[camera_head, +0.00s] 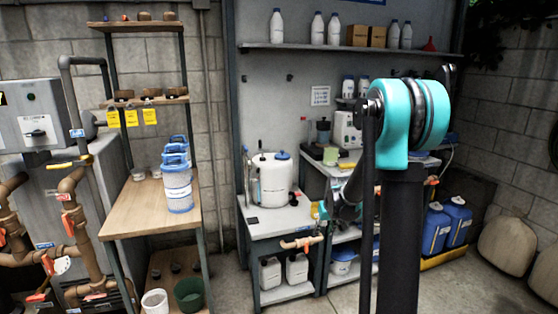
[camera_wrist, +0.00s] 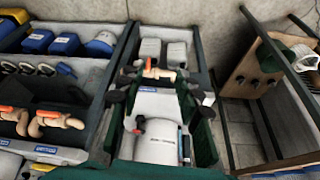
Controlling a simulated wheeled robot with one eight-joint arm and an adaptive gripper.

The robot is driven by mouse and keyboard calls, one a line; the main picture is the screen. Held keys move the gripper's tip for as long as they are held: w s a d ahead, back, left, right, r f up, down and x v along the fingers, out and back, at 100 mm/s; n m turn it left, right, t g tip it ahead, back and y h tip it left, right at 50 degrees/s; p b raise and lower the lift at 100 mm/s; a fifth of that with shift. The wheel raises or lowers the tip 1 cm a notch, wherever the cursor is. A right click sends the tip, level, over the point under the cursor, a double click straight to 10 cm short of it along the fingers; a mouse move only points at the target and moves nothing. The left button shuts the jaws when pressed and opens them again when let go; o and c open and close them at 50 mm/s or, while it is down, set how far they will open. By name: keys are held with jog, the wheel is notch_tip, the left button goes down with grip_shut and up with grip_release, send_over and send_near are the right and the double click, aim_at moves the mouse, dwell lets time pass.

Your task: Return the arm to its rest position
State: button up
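My arm stands in front of the benches in the head view, with a teal joint (camera_head: 397,120) at its top and a dark link below. My gripper (camera_wrist: 160,97) shows in the wrist view as two dark fingertips set wide apart, left and right. Nothing is held between them. They are above a bench with a white drum (camera_wrist: 155,142), which also stands on the grey bench in the head view (camera_head: 272,180). In the head view my arm's far end is small and partly hidden behind my own links, so its fingers are not clear there.
A wooden table (camera_head: 150,208) with stacked blue-lidded tubs (camera_head: 178,178) stands left. Brown pipes with valves (camera_head: 70,215) are at far left. A high shelf (camera_head: 350,48) holds bottles. Some floor in front is bare.

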jog(key=s+d+m, duration=0.1)
jog(key=s, duration=3)
jog(key=shift+d+m+h, duration=0.25)
jog(key=shift+m+h, duration=0.15)
jog(key=shift+w, duration=0.1)
